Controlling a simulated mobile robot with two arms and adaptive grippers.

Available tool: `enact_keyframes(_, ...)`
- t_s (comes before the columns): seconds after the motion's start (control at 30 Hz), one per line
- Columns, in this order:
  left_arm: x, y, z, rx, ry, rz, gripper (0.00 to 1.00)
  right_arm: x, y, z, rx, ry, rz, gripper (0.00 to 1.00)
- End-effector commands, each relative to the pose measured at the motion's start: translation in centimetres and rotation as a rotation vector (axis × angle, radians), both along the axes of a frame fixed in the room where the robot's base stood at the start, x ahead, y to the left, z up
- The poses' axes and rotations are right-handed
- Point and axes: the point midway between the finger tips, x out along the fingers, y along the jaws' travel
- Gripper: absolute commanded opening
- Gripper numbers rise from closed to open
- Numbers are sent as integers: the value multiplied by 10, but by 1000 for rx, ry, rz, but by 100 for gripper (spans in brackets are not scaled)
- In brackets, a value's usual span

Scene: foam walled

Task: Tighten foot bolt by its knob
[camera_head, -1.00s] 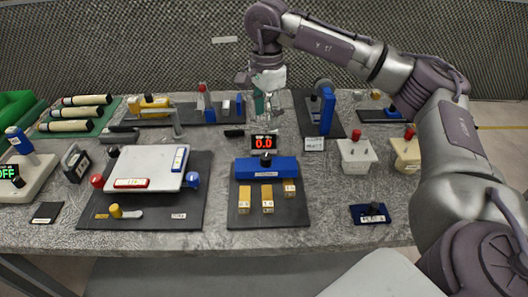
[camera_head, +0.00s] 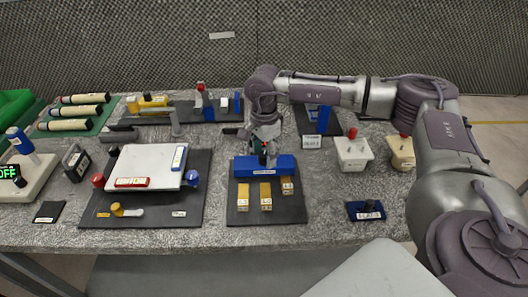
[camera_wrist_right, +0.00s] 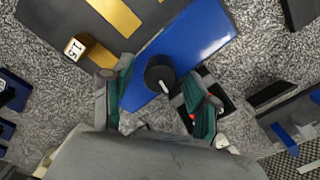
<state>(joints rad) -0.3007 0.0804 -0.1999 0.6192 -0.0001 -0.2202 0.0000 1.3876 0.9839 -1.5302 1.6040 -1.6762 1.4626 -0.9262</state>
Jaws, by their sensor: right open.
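A blue block (camera_head: 283,166) with a black knob on top stands at the back of a black base plate (camera_head: 238,213). The label on its front is too small to read. In the right wrist view the black knob (camera_wrist_right: 160,74) of the blue block (camera_wrist_right: 205,40) shows with a light mark on it. My right gripper (camera_head: 264,146) points down over the block in the head view. In the wrist view its two green fingers are open, one on each side of the knob, with gaps between. Whether the fingertips are level with the knob I cannot tell. My left gripper is not in view.
A white box (camera_head: 353,154) with a red knob and a small dark blue box (camera_head: 366,211) are at right.

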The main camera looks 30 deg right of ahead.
Motion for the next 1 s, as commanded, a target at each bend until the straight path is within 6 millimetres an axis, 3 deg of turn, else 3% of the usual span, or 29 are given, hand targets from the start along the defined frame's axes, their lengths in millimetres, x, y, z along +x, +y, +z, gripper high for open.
enact_keyframes(0.1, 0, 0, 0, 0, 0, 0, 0, 0, 0, 0, 0, 0, 0, 59)
enact_keyframes(0.47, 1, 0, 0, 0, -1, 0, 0, 0, 0, 0, 0, 0, 0, 0)
enact_keyframes(0.77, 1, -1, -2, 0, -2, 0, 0, 0, 0, 0, 1, 0, -35, 0)
enact_keyframes(1.0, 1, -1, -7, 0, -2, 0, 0, 0, 0, -1, 1, -1, -168, 0)
